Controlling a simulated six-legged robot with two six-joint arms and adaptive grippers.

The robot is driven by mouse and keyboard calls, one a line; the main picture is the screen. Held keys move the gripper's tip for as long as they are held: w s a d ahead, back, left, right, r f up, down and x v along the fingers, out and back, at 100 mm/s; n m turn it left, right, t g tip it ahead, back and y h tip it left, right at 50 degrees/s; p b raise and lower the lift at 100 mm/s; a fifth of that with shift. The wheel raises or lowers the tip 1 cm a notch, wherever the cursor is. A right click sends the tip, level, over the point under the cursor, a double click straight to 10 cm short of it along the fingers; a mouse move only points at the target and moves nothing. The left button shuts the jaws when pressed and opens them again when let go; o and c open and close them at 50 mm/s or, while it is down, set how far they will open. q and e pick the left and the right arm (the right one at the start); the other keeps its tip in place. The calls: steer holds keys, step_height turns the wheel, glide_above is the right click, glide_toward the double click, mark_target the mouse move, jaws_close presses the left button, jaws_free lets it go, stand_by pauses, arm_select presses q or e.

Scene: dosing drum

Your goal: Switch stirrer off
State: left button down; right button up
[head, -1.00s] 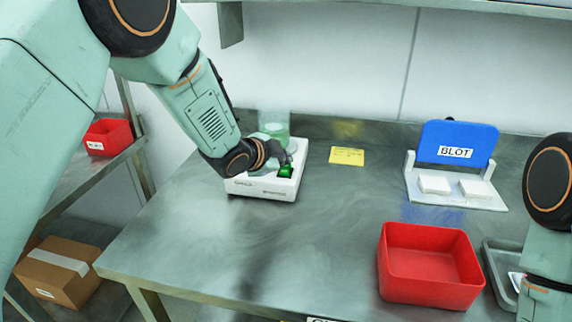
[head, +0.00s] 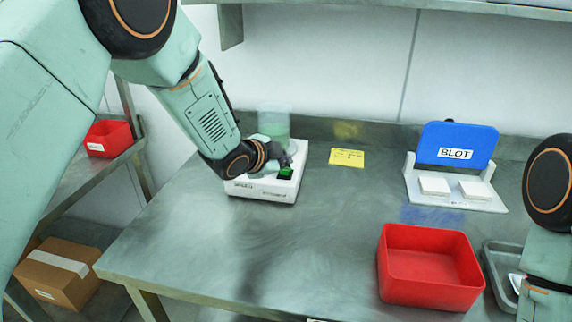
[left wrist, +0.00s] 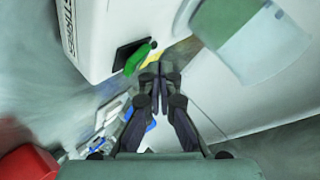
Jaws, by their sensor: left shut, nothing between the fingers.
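The stirrer (head: 262,191) is a white box on the steel bench, left of centre. A clear beaker (head: 274,122) with pale green contents stands on it. Its green rocker switch (head: 285,173) sits in a dark frame near the box's right front, and also shows in the left wrist view (left wrist: 137,59). My left gripper (head: 289,154) is shut and empty, just above and behind the switch. In the left wrist view its fingertips (left wrist: 157,74) are together close beside the switch. I cannot tell whether they touch it. My right gripper is out of view.
A yellow note (head: 347,157) lies right of the stirrer. A blue BLOT board (head: 457,140) with white pads stands at the back right. A red bin (head: 430,290) and a grey tray (head: 492,262) are at the front right. The bench's middle is clear.

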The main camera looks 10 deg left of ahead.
arm_select(q)
steer(key=shift+s+r+p, duration=0.2)
steer(key=shift+r+p, duration=0.15)
steer(key=shift+r, duration=0.25)
steer(key=shift+s+r+p, duration=0.2)
steer(key=shift+r+p, duration=0.45)
steer(key=shift+r, duration=0.15)
steer(key=shift+s+r+p, duration=0.25)
steer(key=shift+r+p, duration=0.45)
steer(key=shift+r, duration=0.1)
steer(key=shift+s+r+p, duration=0.2)
steer(key=shift+r+p, duration=0.45)
steer(key=shift+r, duration=0.15)
